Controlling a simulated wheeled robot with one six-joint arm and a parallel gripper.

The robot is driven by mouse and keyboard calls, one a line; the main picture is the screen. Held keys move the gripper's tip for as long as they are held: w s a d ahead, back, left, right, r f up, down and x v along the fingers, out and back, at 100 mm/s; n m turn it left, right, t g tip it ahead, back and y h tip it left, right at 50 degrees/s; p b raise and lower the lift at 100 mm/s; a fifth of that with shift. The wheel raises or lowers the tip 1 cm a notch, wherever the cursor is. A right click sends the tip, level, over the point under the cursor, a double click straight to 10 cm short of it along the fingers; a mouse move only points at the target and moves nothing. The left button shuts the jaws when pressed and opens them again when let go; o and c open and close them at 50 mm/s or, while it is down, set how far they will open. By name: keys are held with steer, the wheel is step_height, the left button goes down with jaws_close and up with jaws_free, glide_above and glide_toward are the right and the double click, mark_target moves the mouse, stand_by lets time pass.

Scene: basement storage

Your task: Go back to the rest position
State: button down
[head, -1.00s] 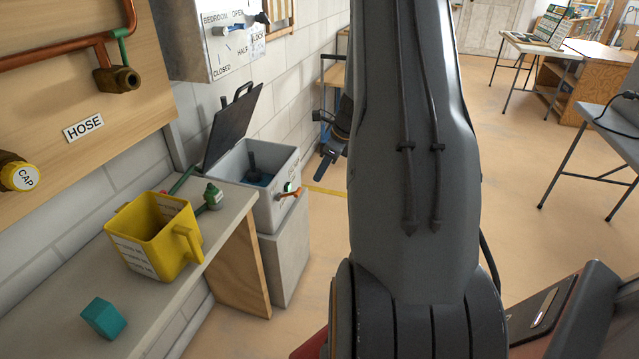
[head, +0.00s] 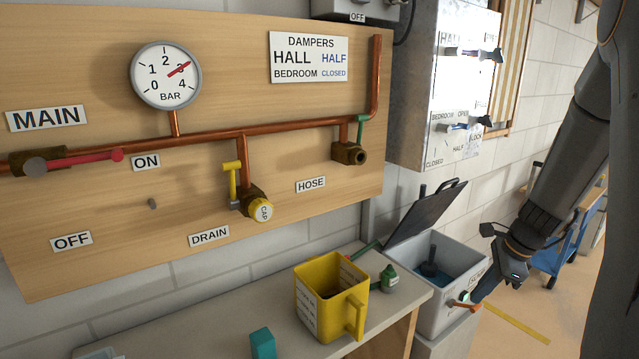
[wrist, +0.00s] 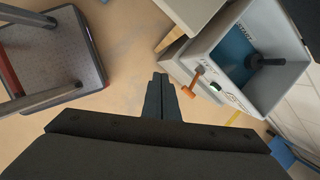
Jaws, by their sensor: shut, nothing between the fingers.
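My gripper (head: 484,291) is at the end of my arm, in the lower right of the head view. Its fingers point down and left, in front of the grey bin's right side in that view. In the wrist view its two dark fingers (wrist: 161,90) lie together, shut with nothing between them. Bare floor shows beyond the fingertips.
A grey bin (head: 437,309) with a raised dark lid (head: 424,213) and an orange lever (wrist: 188,91) is close to the gripper. A pipe board (head: 100,200) hangs behind.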

steer(key=s+a+r+n+g+h, duration=0.1)
steer(key=s+a+r+n, duration=0.2)
steer(key=s+a+n, duration=0.6)
steer(key=s+a+r+n+g+h, duration=0.1)
steer(key=s+a+r+n, duration=0.2)
steer(key=s+a+n, duration=0.7)
steer(key=a+n, duration=0.3)
steer(key=a, duration=0.1)
steer(key=shift+s+r+n+g+h, duration=0.15)
steer(key=shift+r+n+g+h, duration=0.15)
steer(key=shift+n, duration=0.1)
